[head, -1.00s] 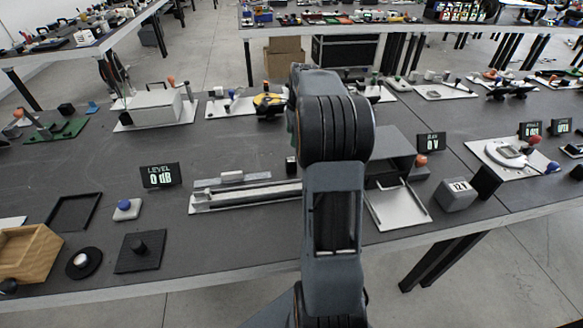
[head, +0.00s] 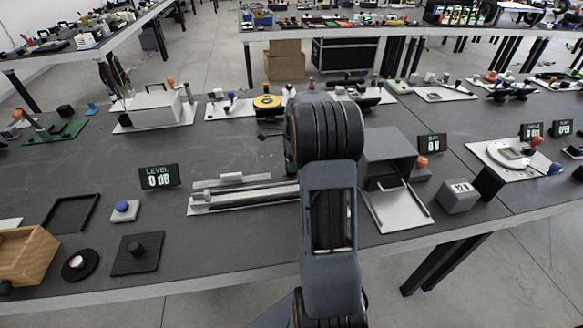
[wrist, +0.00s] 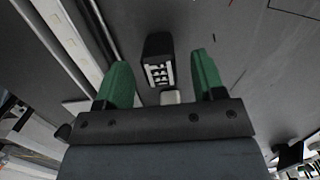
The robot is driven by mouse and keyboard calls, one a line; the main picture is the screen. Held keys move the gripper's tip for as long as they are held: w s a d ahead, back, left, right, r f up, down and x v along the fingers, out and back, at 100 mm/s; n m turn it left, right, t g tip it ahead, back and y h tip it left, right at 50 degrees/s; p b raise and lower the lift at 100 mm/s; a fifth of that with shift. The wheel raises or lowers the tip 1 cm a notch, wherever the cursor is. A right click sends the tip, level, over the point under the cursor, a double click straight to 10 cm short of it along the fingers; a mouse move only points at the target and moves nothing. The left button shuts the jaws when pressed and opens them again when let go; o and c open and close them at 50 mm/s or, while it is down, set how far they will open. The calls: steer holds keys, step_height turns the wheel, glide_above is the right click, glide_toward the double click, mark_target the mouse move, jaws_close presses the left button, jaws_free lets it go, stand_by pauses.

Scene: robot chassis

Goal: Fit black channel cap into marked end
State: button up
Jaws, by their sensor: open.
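In the wrist view my gripper (wrist: 162,60) is open, with two green fingers spread apart. A small black block with white marks on its face (wrist: 157,48), apparently the black channel cap, stands ahead between the fingertips. Neither finger visibly touches it. A small pale piece (wrist: 171,97) shows just below it, between the fingers. The pale channel (wrist: 75,40) runs along the left of the wrist view. In the head view the channel (head: 245,195) lies on the dark table, its right end behind my arm. My fingers and the cap are hidden there.
A black LEVEL display (head: 158,176) stands behind the channel's left end. A grey open box (head: 390,155) with a pale tray stands right of my arm.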

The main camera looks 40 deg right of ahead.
steer(key=c, duration=1)
steer(key=shift+r, duration=0.1)
